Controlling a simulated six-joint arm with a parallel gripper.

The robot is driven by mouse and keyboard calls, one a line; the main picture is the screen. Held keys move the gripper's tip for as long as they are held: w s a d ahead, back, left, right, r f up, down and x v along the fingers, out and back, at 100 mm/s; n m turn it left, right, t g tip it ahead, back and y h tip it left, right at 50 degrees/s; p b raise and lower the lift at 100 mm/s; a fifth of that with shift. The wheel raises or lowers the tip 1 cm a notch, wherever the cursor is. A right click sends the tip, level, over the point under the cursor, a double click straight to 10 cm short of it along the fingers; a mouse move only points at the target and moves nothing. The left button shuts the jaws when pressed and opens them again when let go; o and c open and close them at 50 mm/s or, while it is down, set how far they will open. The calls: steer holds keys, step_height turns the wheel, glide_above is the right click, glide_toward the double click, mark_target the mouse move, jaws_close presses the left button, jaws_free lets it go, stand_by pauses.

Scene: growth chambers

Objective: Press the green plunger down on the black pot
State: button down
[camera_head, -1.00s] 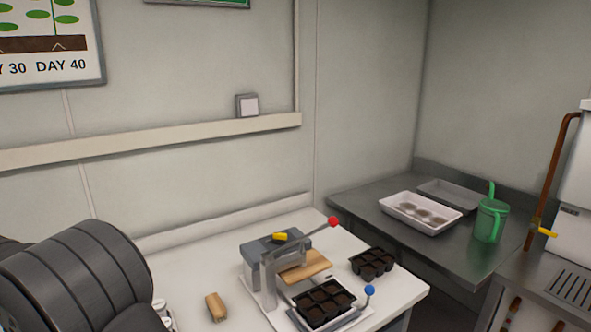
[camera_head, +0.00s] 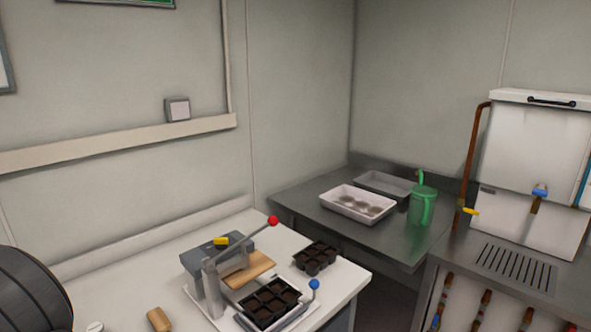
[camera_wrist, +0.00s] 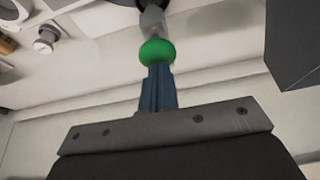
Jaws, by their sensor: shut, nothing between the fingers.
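In the wrist view a round green plunger knob (camera_wrist: 157,52) sits on a grey shaft. The shaft leads to a dark part at the top edge, likely the black pot (camera_wrist: 150,3), mostly cut off. My gripper (camera_wrist: 158,72) is shut, its blue fingers together and empty. Its tips line up with the green knob and overlap it in the picture; I cannot tell if they touch. The head view shows neither the plunger nor my fingers.
In the head view a lever press (camera_head: 215,265), cell trays (camera_head: 316,257), a white tray (camera_head: 356,203) and a green can (camera_head: 422,205) stand on tables.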

step_height(320, 180, up, 10)
stand_by(0.7)
steer(key=shift+f, duration=0.2)
steer(key=shift+f, duration=3.5)
